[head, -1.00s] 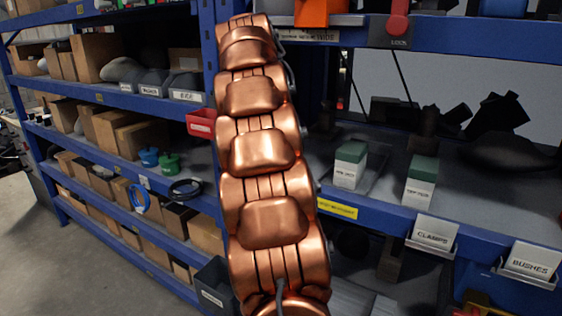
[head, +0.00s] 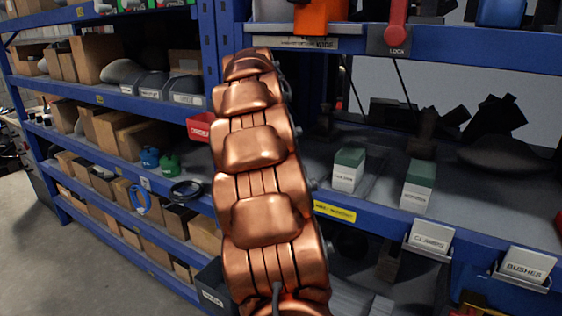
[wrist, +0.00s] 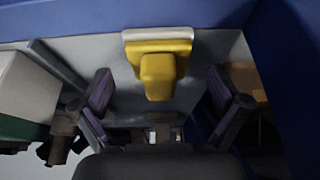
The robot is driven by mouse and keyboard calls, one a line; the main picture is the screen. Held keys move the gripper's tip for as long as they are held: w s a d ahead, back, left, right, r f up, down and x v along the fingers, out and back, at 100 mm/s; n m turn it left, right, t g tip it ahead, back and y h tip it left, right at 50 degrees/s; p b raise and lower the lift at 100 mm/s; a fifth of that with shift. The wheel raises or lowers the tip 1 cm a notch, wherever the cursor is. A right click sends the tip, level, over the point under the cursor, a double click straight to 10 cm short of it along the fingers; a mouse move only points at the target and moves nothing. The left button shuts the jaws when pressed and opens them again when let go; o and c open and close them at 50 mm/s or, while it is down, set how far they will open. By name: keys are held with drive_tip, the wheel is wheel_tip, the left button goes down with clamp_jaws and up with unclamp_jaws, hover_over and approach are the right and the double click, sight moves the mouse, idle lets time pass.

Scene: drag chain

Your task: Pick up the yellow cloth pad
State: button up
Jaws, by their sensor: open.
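The yellow cloth pad (wrist: 160,72) shows in the wrist view at the upper middle. It looks like a yellow block with a raised middle part and a pale edge along its far side. My gripper (wrist: 161,94) has its two fingers spread wide, one on each side of the pad in the picture. Nothing is held between them, and I cannot tell how far the pad is from the fingertips. In the head view my copper arm hides the gripper, and I cannot make out the pad there.
A blue shelf beam (wrist: 298,60) fills the wrist view's right. A red lock (head: 397,35) hangs above. A red bin (head: 200,127) is left of my arm.

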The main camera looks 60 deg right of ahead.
drive_tip(key=shift+d+f, duration=0.3)
drive_tip(key=shift+f, duration=0.35)
drive_tip(key=shift+c, duration=0.3)
drive_tip(key=c, duration=1.2)
